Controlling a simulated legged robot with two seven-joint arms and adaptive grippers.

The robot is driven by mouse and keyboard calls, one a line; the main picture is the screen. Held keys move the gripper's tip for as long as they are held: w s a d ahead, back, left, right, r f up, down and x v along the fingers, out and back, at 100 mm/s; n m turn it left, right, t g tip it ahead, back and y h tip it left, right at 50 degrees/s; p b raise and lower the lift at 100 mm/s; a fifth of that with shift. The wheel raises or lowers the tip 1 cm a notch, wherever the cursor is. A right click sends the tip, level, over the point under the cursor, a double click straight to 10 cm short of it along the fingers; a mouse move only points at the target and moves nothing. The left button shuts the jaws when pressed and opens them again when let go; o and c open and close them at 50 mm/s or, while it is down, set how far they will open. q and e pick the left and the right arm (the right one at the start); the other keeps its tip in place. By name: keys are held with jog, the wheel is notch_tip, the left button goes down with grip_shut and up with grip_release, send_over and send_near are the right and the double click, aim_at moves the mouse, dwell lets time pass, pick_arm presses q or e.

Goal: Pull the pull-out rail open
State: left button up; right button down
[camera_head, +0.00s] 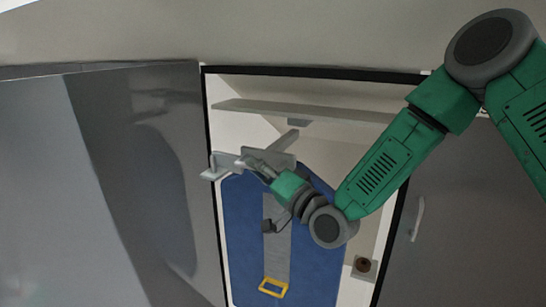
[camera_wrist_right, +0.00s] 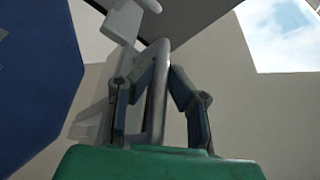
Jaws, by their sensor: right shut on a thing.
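The pull-out rail (camera_head: 223,161) is a light grey piece in the upper part of the open cabinet, in front of a blue panel. Its grey loop-shaped handle (camera_wrist_right: 157,100) stands between my fingers in the right wrist view. My right gripper (camera_head: 252,166) reaches in from the right and is shut on this handle; it also shows in the wrist view (camera_wrist_right: 158,68). In the head view the fingers partly cover the handle. The rail's far end is hard to make out behind the gripper. My left gripper is not in view.
A dark grey door (camera_head: 140,170) stands at the left and another panel with a handle (camera_head: 418,218) at the right. A pale shelf (camera_head: 330,112) runs above the rail. The blue panel (camera_head: 243,235) hangs below, with a yellow frame (camera_head: 273,293) near its bottom.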

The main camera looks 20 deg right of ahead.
jog(key=s+a, duration=0.3)
jog(key=shift+s+a+f, duration=0.1)
jog(key=shift+a+f, duration=0.2)
jog(key=shift+f, duration=0.1)
jog(key=c, duration=1.6)
grip_release()
jog(key=shift+r, duration=0.1)
jog(key=v, duration=1.1)
jog(key=shift+s+d+f, duration=0.2)
jog(key=shift+s+d, duration=0.05)
jog(key=shift+d, duration=0.05)
